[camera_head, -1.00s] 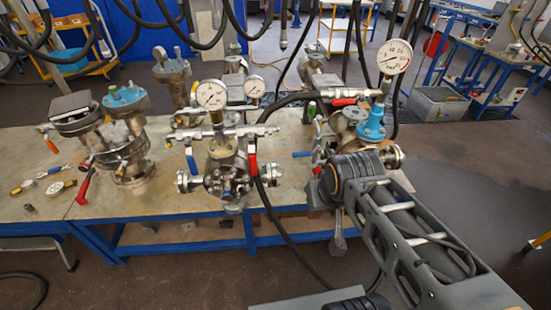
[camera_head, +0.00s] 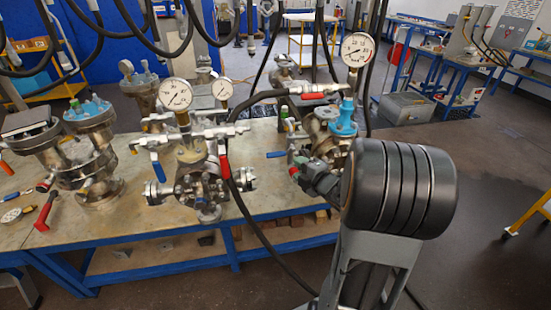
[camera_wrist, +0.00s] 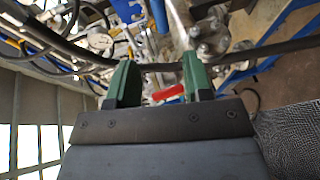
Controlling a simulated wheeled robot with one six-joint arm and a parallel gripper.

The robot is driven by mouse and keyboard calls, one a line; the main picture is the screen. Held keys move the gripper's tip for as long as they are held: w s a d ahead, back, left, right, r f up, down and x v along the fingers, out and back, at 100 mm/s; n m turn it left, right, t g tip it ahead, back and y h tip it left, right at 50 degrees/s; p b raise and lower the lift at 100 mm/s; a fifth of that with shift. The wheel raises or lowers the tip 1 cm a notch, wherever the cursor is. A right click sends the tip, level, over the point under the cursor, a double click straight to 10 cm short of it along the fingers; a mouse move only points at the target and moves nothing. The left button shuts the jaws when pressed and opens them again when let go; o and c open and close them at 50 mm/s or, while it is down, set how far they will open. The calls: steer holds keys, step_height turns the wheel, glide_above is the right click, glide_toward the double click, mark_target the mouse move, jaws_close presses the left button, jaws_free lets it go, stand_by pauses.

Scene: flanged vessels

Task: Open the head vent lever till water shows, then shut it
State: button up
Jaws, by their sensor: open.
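Flanged vessels stand on a bench. The right vessel carries a pressure gauge (camera_head: 357,50), a blue fitting (camera_head: 343,120) and a red lever (camera_head: 312,96) lying nearly level on its top pipework. The middle vessel (camera_head: 200,180) has a blue lever (camera_head: 156,163) and a red lever (camera_head: 224,165), both hanging down. I cannot tell which lever is the head vent. In the wrist view my gripper (camera_wrist: 158,70) is open, its green fingers apart. A red lever (camera_wrist: 168,92) shows in the gap between them; I cannot tell its depth. My arm hides part of the right vessel. No water is visible.
Black hoses (camera_head: 243,200) run across the middle and hang from above. The bench (camera_head: 130,225) has bare surface at its front. A grey bin (camera_head: 405,108) stands on the floor behind. Open floor lies at the right.

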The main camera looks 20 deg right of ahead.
mark_target(277, 156)
steer(key=shift+n, duration=0.3)
steer(key=p+x, duration=0.1)
steer(key=x, duration=0.5)
steer(key=p+x, duration=0.1)
steer(key=x, duration=0.6)
steer(key=shift+w+a+f+p, duration=0.1)
steer(key=shift+w+a+p, duration=0.15)
steer(key=shift+w+p, duration=0.05)
steer(key=shift+c, duration=0.4)
jaws_close()
